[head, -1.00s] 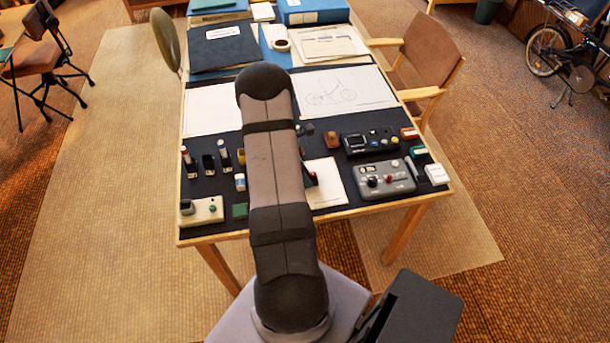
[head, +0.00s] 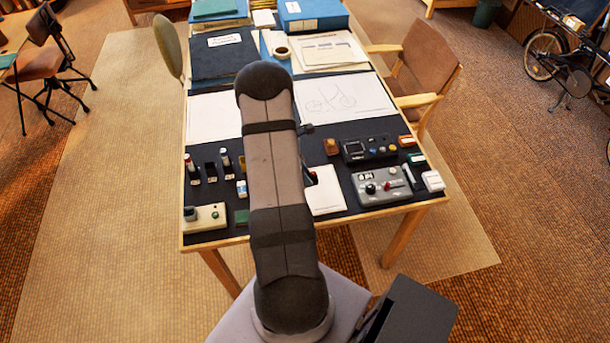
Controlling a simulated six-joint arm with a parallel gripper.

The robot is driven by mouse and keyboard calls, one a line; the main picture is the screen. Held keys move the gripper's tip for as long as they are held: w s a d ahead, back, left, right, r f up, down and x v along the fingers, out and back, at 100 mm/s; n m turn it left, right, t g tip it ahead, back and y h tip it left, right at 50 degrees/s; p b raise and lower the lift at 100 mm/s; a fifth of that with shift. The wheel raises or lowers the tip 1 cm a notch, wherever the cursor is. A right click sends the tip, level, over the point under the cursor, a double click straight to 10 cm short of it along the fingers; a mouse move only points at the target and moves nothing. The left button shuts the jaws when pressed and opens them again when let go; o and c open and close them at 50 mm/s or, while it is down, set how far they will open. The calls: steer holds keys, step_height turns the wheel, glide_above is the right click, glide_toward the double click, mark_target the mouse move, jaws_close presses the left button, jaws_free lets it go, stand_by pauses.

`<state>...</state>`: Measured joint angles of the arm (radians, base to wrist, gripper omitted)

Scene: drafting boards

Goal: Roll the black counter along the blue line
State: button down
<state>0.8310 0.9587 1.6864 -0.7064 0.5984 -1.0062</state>
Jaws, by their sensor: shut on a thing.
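My arm rises through the middle of the head view and covers the centre of the desk. My gripper is hidden behind it, so I see neither its fingers nor what is between them. I cannot make out the black counter or a blue line. A white sheet (head: 327,193) lies at the near middle of the desk, partly covered by my arm. A small dark piece with some red (head: 311,177) shows at the arm's right edge over this sheet; I cannot tell what it is.
A grey control box (head: 382,187) and a black device (head: 368,149) stand at right. Small bottles (head: 226,163) and a cream box (head: 204,218) stand at left. A bicycle drawing (head: 342,97), binders (head: 224,52) and a cup (head: 282,52) lie farther back. A chair (head: 425,62) stands at the right side.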

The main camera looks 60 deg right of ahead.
steer(key=shift+r+p, duration=0.55)
steer(key=shift+r, duration=0.3)
